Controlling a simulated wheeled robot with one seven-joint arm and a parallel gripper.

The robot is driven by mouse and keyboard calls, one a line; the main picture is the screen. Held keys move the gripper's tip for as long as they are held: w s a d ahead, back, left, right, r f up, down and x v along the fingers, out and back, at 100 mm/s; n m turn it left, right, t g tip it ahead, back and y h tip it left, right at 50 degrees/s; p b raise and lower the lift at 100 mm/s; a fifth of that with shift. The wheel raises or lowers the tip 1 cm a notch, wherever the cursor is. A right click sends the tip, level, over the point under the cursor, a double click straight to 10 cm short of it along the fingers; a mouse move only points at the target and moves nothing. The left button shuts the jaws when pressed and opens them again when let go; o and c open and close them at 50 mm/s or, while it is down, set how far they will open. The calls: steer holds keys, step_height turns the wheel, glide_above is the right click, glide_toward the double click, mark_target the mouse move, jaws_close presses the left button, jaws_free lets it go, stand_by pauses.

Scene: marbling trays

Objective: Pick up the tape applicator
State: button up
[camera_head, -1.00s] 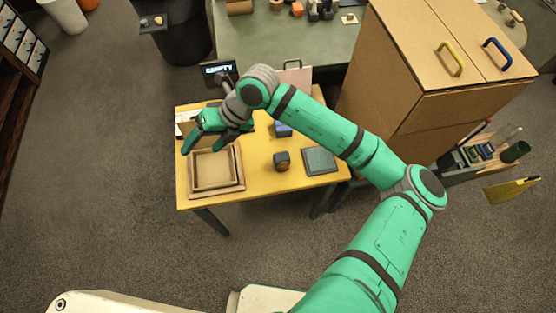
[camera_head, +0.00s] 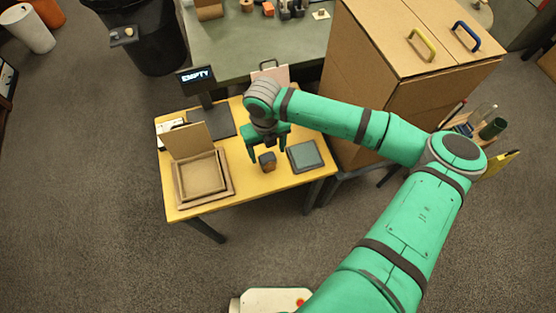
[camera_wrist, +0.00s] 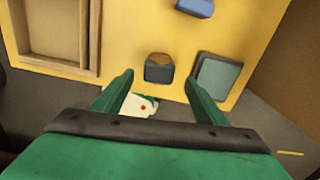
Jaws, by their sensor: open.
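A small dark block with a brown top (camera_head: 267,162) stands on the yellow table (camera_head: 240,192); I take it for the tape applicator, though its detail is too small to be sure. In the wrist view the dark block (camera_wrist: 159,70) sits centrally, just beyond and between my fingertips. My gripper (camera_head: 267,149) points down above and just behind it in the head view. The jaws are open and empty; I cannot tell the exact height gap.
A grey-green square pad (camera_head: 305,156) lies close right of the block. A blue item (camera_wrist: 195,7) lies behind. A display reading EMPTY (camera_head: 196,78) stands at the back, a large cardboard cabinet (camera_head: 370,95) at the right.

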mark_target(267, 156)
steer(key=shift+w+a+f, duration=0.1)
steer(key=shift+f, duration=1.3)
steer(key=shift+w+f, duration=0.1)
steer(key=shift+f, duration=1.3)
steer(key=c, duration=1.2)
